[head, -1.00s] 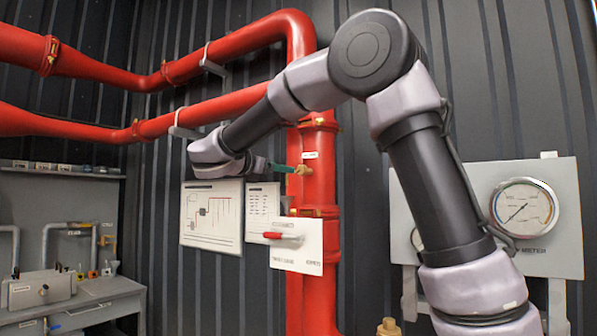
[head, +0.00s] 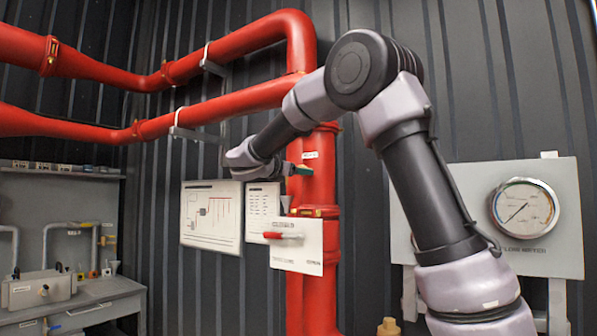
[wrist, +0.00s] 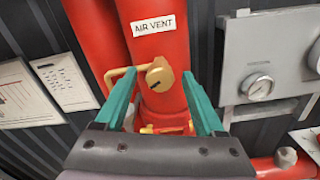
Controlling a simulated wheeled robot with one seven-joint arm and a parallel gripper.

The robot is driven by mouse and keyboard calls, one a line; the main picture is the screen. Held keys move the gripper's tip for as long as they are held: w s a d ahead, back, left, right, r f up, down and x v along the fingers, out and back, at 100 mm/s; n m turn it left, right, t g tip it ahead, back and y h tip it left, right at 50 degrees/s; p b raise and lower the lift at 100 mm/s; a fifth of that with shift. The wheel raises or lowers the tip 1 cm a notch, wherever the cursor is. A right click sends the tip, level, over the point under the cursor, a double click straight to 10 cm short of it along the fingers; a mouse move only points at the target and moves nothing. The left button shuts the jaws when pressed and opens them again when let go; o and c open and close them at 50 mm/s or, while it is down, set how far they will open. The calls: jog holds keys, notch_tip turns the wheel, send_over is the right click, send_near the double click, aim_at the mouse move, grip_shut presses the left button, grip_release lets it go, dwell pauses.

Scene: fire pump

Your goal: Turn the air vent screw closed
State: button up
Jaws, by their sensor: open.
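The brass air vent screw (wrist: 160,75) sits on the front of the red vertical pipe (wrist: 160,107), under a white AIR VENT label (wrist: 153,23). A dark slanted mark shows on its round face, and a brass bent piece extends to its left. My gripper (wrist: 160,78) is open, with one teal finger on each side of the screw in the wrist view. Gaps show between the fingers and the screw's head; I cannot tell how far the tips are from the pipe. In the head view my gripper (head: 301,169) is at the pipe and hides the screw.
A white plate with a red lever (head: 283,236) is on the pipe below my gripper. Wall charts (head: 212,217) hang to the left. A gauge panel (head: 480,218) stands to the right. A workbench (head: 90,300) is at the lower left.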

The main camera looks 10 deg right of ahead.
grip_shut()
jog(key=shift+m, duration=0.4)
jog(key=m, duration=2.3)
jog(key=shift+f, duration=0.1)
dwell(0.5)
grip_release()
